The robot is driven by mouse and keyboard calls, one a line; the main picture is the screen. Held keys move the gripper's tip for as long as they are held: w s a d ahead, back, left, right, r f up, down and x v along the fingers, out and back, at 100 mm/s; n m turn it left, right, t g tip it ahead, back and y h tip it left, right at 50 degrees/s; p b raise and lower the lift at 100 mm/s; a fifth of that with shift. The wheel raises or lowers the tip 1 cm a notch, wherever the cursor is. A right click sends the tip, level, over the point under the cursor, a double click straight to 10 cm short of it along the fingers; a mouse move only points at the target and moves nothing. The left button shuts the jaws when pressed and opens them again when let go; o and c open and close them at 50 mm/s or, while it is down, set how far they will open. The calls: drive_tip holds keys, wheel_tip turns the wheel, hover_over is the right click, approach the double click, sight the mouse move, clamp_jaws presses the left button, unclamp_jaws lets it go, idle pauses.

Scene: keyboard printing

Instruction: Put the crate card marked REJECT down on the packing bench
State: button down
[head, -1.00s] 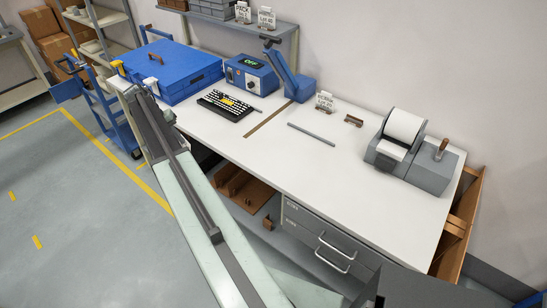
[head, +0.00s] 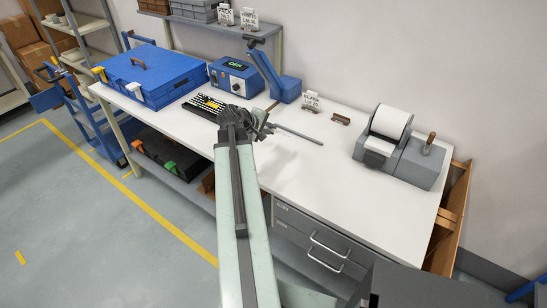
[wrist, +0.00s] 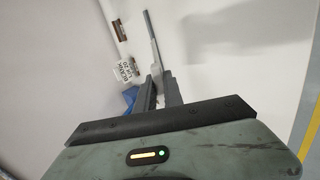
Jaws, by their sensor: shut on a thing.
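My gripper (head: 262,122) is above the middle of the packing bench (head: 330,190). In the wrist view my gripper (wrist: 158,80) is shut on a thin pale thing (wrist: 157,70), seen almost edge-on between the fingers. It looks like a crate card, but its lettering cannot be read. A soft shadow lies on the bench below and to the right of the gripper. The thing appears held clear of the bench top.
A label printer (head: 385,140) stands right, a keyboard (head: 204,106) and blue case (head: 150,72) left. The front right of the bench is clear.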

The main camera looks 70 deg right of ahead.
wheel_tip(320, 180, down, 10)
drive_tip(key=b, duration=1)
drive_tip(key=c, duration=1.6)
unclamp_jaws()
drive_tip(key=p+v, duration=0.5)
drive_tip(key=v, duration=0.3)
